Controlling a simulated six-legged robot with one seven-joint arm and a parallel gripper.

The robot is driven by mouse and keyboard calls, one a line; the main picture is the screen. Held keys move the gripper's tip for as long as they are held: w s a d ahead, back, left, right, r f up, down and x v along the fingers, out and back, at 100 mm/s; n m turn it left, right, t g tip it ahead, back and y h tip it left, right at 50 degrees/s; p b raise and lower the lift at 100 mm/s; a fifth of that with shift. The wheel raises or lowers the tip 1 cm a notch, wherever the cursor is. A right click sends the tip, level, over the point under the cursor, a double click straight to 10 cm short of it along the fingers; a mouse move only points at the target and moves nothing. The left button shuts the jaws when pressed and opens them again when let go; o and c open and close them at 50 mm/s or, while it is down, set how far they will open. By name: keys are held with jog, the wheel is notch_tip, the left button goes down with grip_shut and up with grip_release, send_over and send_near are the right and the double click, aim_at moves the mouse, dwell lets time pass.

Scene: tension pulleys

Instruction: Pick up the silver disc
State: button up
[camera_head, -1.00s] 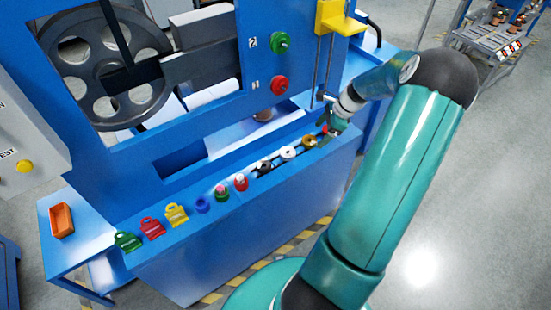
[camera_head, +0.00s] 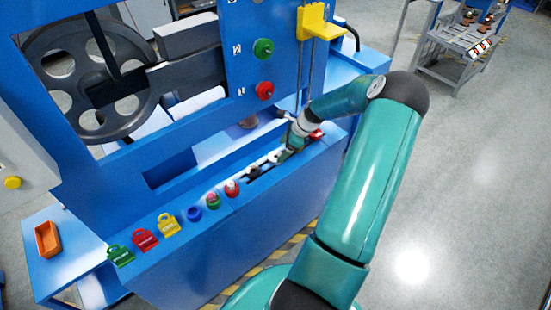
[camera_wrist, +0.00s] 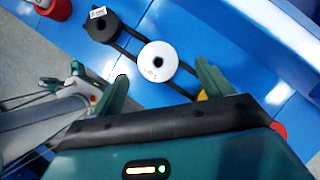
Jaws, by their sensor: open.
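The silver disc (camera_wrist: 158,62) is round and pale with a dark centre hole. It lies on the blue ledge and shows between my open fingers in the wrist view, and just left of the gripper in the head view (camera_head: 273,157). My gripper (camera_wrist: 163,74) is open, with one finger on each side of the disc in the picture and nothing held. I cannot tell the height gap to the disc. In the head view my gripper (camera_head: 284,154) hangs over the ledge.
A black disc (camera_wrist: 101,25) lies on one side, and a yellow piece (camera_wrist: 202,96) is mostly hidden behind my right finger. Further left stand a red-and-white piece (camera_head: 232,188), a blue ring (camera_head: 194,213) and locks (camera_head: 168,222). The blue machine frame (camera_head: 205,55) rises behind the ledge.

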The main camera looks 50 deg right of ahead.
aim_at(278, 156)
jog(key=x, duration=0.4)
jog(key=shift+s+a, duration=0.1)
jog(key=shift+a, duration=0.05)
jog(key=c, duration=1.1)
jog(key=shift+r, duration=0.1)
jog(key=shift+c, duration=0.2)
